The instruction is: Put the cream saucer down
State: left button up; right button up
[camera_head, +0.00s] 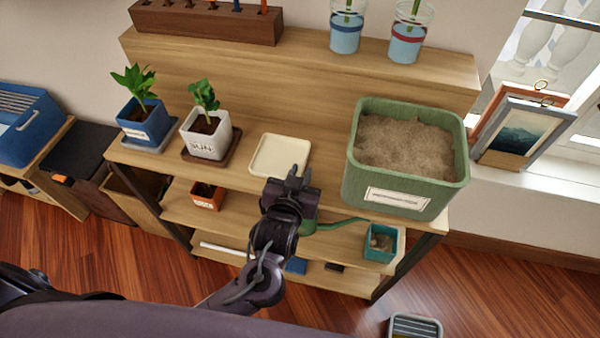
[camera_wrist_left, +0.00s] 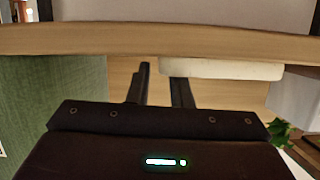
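The cream saucer (camera_head: 280,153), a shallow square dish, lies flat on the wooden shelf between the white plant pot and the green planter. It shows edge-on in the left wrist view (camera_wrist_left: 225,69), close to the shelf's front edge. My left gripper (camera_head: 292,177) is at the saucer's front right corner. In the left wrist view its two fingers (camera_wrist_left: 162,80) stand apart with a gap between them, near one end of the saucer. Whether a finger touches the rim cannot be told. My right gripper is not in view.
The green planter (camera_head: 405,188) full of soil stands to the right. The potted plant in a white pot (camera_head: 206,140) sits on a brown saucer to the left, beside a blue pot (camera_head: 146,122). Two cups (camera_head: 346,36) stand on the raised back shelf. Bare wood lies behind the cream saucer.

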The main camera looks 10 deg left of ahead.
pick_arm(q)
jog(key=shift+o, duration=0.4)
jog(key=shift+r, duration=0.1)
jog(key=shift+s+r, duration=0.1)
jog(key=shift+s, duration=0.1)
jog(key=v, duration=1.2)
jog(key=a+f+m+g+y, duration=0.1)
jog(key=a+f+m+g, duration=0.15)
jog(key=f, duration=1.35)
jog(key=a+f+m+g, duration=0.1)
jog(key=a+f+g, duration=0.2)
jog(key=f, duration=1.2)
jog(key=s+a+f+g, duration=0.2)
jog(key=s+a+f, duration=0.1)
jog(key=s+f, duration=0.45)
jog(key=s+a+f+g, duration=0.2)
jog(key=s+a+f, duration=0.2)
jog(key=s+f, duration=0.3)
jog(key=s+f+n+g, duration=0.2)
jog(key=s+f+g, duration=0.2)
jog(key=s+f, duration=0.3)
jog(key=s, duration=0.4)
jog(key=shift+s+a, duration=0.2)
jog(key=shift+a, duration=0.15)
